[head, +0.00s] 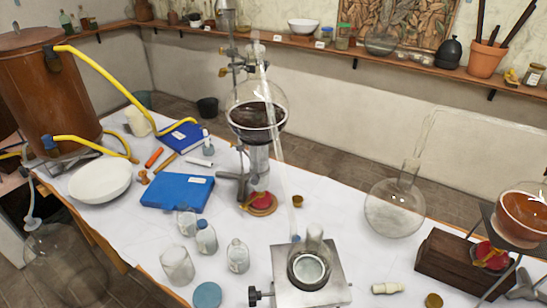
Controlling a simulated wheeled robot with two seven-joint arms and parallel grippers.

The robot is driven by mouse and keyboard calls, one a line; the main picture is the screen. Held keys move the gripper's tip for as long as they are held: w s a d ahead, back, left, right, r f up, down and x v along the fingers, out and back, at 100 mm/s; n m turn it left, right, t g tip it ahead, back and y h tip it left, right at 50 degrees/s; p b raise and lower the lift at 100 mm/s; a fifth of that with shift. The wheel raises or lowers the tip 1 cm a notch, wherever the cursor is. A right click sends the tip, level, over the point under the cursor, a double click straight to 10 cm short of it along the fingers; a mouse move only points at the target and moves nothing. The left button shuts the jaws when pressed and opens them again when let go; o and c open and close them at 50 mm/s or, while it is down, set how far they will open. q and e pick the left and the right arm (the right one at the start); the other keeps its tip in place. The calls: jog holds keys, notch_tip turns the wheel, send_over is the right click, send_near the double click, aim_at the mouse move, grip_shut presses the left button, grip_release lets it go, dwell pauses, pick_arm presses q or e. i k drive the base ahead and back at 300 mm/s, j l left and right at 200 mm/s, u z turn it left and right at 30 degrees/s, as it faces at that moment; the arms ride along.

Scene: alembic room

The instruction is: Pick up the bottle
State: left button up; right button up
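Several small clear glass bottles stand together on the white-covered table, front of centre. One bottle (206,238) with pale contents stands in the middle of the group. Another bottle (238,257) stands to its right and nearer. A third small glass vessel (187,221) stands behind and to the left. I cannot tell which of them the task names. Neither of my grippers shows in the head view.
An open glass beaker (177,265) stands close left of the bottles. A metal hotplate (330,280) with a glass vessel is to the right. A teal disc (207,295) lies in front. A tall glass apparatus (257,117) rises behind.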

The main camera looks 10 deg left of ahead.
aim_at(238, 252)
jog(key=j+u, duration=0.35)
jog(key=k+j+u, duration=0.1)
jog(key=j+u, duration=0.2)
jog(key=j, duration=0.1)
